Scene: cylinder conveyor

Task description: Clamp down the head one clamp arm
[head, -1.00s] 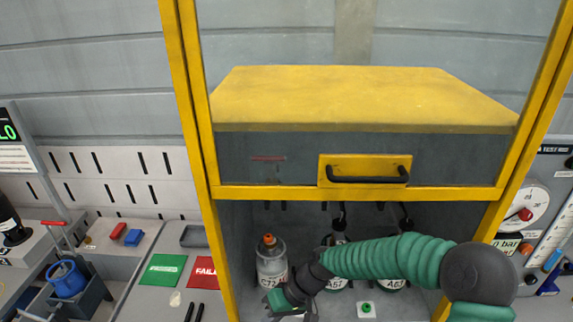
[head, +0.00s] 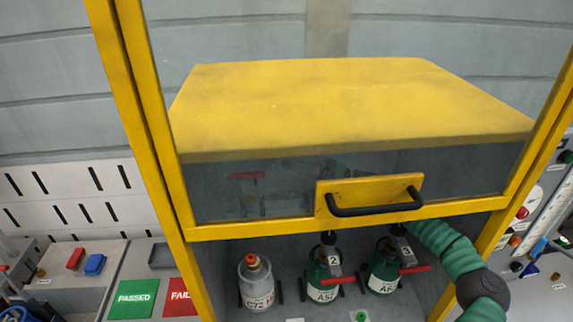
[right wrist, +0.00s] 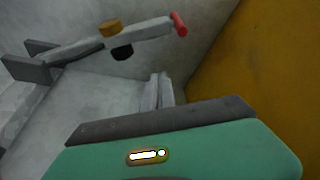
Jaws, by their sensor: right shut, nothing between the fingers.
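My right arm comes in from the lower right and passes up behind the yellow bar. My right gripper (head: 282,172) shows dimly through the dark glass, close to a raised red-tipped handle (head: 245,176) above the left cylinder. The right wrist view shows a clamp arm (right wrist: 140,35) with a red tip, an orange knob and a black pad, just beyond my green gripper body; nothing is held. The left cylinder (head: 256,285), grey with an orange top, stands upright under the raised handle. Green cylinders stand at heads 2 (head: 322,280) and 3 (head: 384,272), their red handles low. My left gripper is out of view.
A yellow-framed glass guard (head: 250,230) with a black handle (head: 375,203) is raised above the cylinders. A yellow wall (right wrist: 250,75) is close on the right in the wrist view. PASSED (head: 134,300) and FAILED (head: 180,299) mats lie outside at left.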

